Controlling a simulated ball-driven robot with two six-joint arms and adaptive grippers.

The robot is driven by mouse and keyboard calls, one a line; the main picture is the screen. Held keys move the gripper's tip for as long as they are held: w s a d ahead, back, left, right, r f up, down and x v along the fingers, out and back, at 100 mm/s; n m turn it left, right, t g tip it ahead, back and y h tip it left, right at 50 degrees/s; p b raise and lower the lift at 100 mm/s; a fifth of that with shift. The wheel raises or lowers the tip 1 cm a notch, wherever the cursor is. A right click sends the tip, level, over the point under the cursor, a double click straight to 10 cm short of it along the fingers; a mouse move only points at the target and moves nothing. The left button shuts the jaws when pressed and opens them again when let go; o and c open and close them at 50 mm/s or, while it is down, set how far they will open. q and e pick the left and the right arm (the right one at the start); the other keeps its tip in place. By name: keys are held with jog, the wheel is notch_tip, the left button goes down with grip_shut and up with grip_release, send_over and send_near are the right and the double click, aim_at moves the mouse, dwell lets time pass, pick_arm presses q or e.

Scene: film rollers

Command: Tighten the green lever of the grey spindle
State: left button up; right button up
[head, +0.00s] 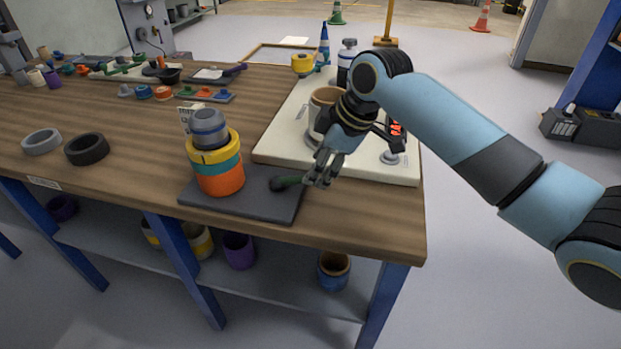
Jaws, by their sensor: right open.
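A dark grey base plate (245,205) lies near the front edge of the workbench. On it stands an upright stack of orange, teal and yellow rollers (220,178) with a grey cap-like part (209,128) on top. The spindle inside the stack is hidden. A dark green lever (288,182) with a rounded dark end sits at the right part of the plate. My right gripper (322,170) is open, pointing down at the lever's right end. I cannot tell whether its fingers touch the lever. My left gripper is not in view.
Grey (41,141) and black rings (86,149) lie at the left. Small coloured parts lie farther back. Bare wood lies between the rings and the plate.

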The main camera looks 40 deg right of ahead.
aim_at(294, 180)
jog(key=x, duration=0.5)
jog(key=shift+f, duration=0.1)
jog(key=shift+c, duration=0.2)
grip_shut()
jog(key=shift+w, duration=0.1)
